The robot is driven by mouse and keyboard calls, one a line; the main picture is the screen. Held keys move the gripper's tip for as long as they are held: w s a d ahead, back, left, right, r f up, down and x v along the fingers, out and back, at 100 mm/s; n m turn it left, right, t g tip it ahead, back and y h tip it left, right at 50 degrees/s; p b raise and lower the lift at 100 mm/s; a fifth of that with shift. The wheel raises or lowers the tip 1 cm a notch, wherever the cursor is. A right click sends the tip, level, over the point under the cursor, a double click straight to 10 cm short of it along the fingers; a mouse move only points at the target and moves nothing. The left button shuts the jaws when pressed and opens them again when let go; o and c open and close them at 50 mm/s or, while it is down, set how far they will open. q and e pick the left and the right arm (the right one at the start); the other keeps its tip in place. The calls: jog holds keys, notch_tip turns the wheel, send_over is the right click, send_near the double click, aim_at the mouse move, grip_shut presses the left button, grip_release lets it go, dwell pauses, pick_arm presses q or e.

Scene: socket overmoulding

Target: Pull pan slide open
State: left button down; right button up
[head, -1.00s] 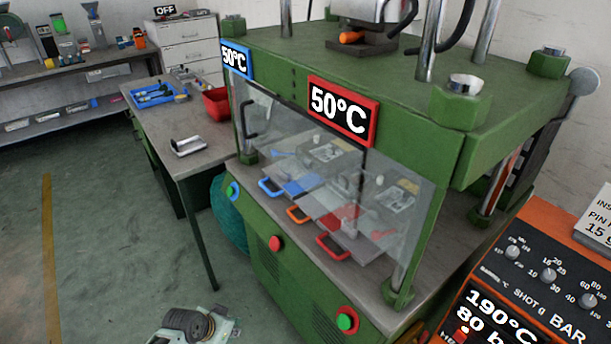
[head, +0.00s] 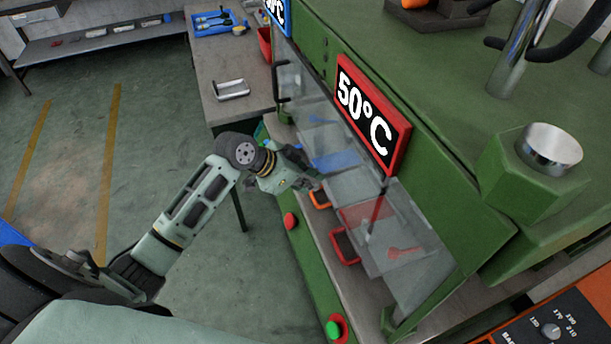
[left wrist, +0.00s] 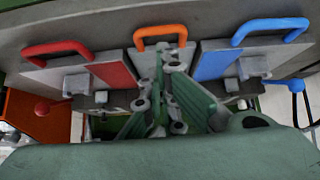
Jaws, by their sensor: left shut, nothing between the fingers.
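Three slides with handles sit in the green press. In the head view the orange handle (head: 320,200) is in the middle and the red handle (head: 344,246) is nearer. The left wrist view shows the red handle (left wrist: 57,50), orange handle (left wrist: 160,35) and blue handle (left wrist: 270,29) side by side. Which one the task calls the pan slide is not marked. My left gripper (head: 312,182) is shut and empty, close to the orange handle. In the left wrist view its fingers (left wrist: 172,60) are just below that handle; contact cannot be told. My right gripper is not in view.
A clear guard panel (head: 400,215) covers part of the press front, under a red 50°C sign (head: 372,115). A grey side table (head: 215,75) with a blue tray (head: 213,22) stands to the left. The floor (head: 75,150) at left is clear.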

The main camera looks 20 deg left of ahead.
pick_arm(q)
jog(key=x, duration=0.5)
jog(key=shift+w+f, duration=0.1)
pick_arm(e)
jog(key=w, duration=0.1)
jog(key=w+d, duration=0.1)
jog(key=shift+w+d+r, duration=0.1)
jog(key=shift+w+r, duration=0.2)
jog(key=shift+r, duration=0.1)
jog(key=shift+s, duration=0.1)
